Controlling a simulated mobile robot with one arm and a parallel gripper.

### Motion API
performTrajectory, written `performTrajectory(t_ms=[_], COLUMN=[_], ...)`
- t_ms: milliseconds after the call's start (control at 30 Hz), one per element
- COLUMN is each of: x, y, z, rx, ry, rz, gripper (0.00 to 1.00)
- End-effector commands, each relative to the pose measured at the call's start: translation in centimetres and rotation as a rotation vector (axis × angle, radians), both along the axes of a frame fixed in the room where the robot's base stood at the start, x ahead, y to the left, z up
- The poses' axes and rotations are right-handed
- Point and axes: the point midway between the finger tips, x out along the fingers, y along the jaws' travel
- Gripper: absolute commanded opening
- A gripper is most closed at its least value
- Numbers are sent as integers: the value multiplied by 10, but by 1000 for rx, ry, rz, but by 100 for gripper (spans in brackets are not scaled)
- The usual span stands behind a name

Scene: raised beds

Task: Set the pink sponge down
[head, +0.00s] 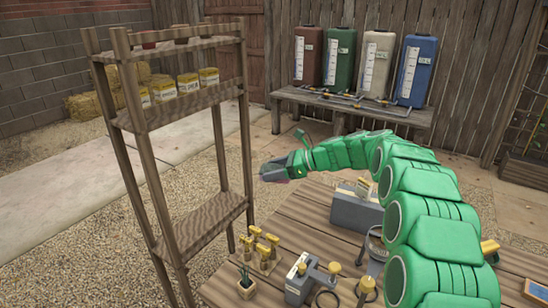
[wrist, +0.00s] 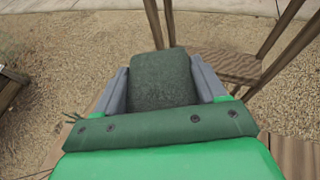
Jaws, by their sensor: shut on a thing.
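My gripper (head: 270,172) is at the end of my green arm, beyond the table's far left edge and right of the wooden rack. Its grey jaws are shut on the pink sponge (head: 283,181), of which only a thin pink sliver shows under the jaws in the head view. In the wrist view the held sponge (wrist: 163,80) shows a rough dark green face between the two grey fingers. It is held in the air, apart from any surface.
The wooden rack (head: 205,226) has an empty low shelf; yellow-labelled pots (head: 188,84) stand on a higher one. Coloured tanks (head: 340,57) stand behind.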

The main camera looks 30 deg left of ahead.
Motion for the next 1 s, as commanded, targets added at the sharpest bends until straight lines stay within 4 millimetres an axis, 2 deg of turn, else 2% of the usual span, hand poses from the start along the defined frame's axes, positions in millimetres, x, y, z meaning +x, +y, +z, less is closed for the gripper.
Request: performTrajectory(t_ms=[200,300,433,600,1000], x=[-2,-1,-1,0,0], y=[-1,-1,0,0,0], z=[-79,-111,-144,-164,-182], rx=[-4,-2,-3,0,0], ry=[13,9,7,3,4], rz=[1,1,0,0,1], gripper=[43,43,43,43,43])
